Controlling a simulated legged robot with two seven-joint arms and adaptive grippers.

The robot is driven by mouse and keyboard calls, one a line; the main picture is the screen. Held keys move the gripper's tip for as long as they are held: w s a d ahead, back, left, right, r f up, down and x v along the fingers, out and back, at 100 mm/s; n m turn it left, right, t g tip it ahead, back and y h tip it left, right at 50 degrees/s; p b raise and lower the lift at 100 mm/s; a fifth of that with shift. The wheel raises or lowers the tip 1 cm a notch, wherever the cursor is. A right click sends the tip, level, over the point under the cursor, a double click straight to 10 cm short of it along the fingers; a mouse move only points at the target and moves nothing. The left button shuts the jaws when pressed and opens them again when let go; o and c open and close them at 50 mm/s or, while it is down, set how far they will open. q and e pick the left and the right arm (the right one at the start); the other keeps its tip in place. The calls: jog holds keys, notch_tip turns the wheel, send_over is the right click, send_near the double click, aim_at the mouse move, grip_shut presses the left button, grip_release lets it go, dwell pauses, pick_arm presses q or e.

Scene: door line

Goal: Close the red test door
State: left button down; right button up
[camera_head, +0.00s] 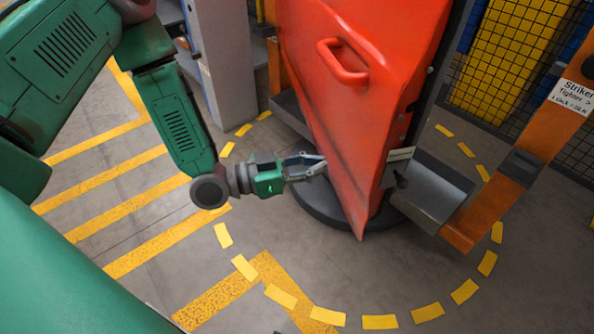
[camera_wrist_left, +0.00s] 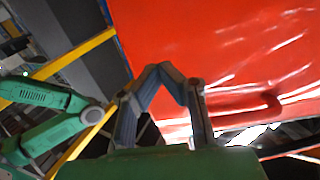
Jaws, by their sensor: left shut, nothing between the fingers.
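The red test door (camera_head: 350,100) stands ajar in the head view, its lower corner sticking out toward me. A red loop handle (camera_head: 342,62) is on its upper face. My left gripper (camera_head: 322,163) is shut and empty, its fingertips at the door's lower left edge. Whether they touch it I cannot tell. In the left wrist view the shut fingers (camera_wrist_left: 165,72) show in front of the red door panel (camera_wrist_left: 220,40), which fills the upper right. My right gripper is not in view.
An orange post (camera_head: 520,150) with a white striker label (camera_head: 572,96) stands to the right. A grey sill (camera_head: 430,190) runs behind the door. A dashed yellow arc (camera_head: 380,322) marks the floor. Yellow stripes and open floor lie at left.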

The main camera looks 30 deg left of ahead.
aim_at(358, 157)
pick_arm(q)
jog(key=b+x, duration=0.1)
jog(key=x, duration=0.5)
jog(key=shift+w+d, duration=0.2)
jog(key=shift+w, duration=0.05)
